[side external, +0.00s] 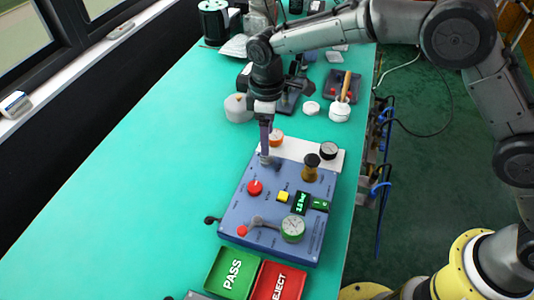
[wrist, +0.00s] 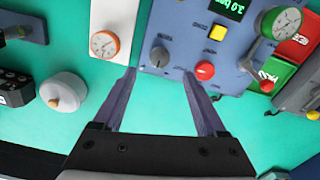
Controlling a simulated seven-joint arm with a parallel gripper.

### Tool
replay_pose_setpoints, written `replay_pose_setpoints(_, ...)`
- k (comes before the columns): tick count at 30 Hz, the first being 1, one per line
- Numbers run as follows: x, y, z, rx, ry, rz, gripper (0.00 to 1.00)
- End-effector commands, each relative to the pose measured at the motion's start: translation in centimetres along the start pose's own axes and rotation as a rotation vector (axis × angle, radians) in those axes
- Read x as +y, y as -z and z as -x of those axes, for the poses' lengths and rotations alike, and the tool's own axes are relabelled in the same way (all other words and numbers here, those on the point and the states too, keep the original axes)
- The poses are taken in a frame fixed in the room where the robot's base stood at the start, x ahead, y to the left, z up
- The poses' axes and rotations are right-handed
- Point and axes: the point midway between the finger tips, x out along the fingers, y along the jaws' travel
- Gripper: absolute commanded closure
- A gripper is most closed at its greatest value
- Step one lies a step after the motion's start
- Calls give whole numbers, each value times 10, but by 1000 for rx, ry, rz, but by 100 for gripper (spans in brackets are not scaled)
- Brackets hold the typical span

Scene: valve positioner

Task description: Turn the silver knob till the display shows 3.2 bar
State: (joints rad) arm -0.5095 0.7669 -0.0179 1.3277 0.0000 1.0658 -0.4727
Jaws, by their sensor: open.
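The silver knob (wrist: 159,57) sits on the blue panel (wrist: 178,22). In the wrist view it appears between and slightly beyond my two fingertips; I cannot tell the remaining gap in depth. My gripper (wrist: 159,74) is open, with one finger on each side of the knob's line. In the side view my gripper (side external: 265,148) points down over the panel's far left corner and mostly hides the knob. The display (wrist: 228,8) reads about 3.0 bar in green, cut by the top edge. The display (side external: 301,203) is too small to read in the side view.
A red button (wrist: 204,70), a yellow button (wrist: 217,32) and a lever with a gauge (wrist: 281,22) share the panel. An orange-rimmed dial (wrist: 104,44) stands left of the knob. PASS (side external: 232,272) and REJECT (side external: 277,282) trays lie in front. Left table is clear.

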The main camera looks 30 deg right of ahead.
Motion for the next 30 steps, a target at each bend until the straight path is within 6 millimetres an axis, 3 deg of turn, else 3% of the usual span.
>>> replay_pose_setpoints(6,0,-1,-43,-3,2,-1,26)
replay_pose_setpoints(12,0,0,-66,-1,1,-1,26)
replay_pose_setpoints(25,0,0,-74,1,0,-1,26)
replay_pose_setpoints(30,0,0,-74,1,0,-1,56)
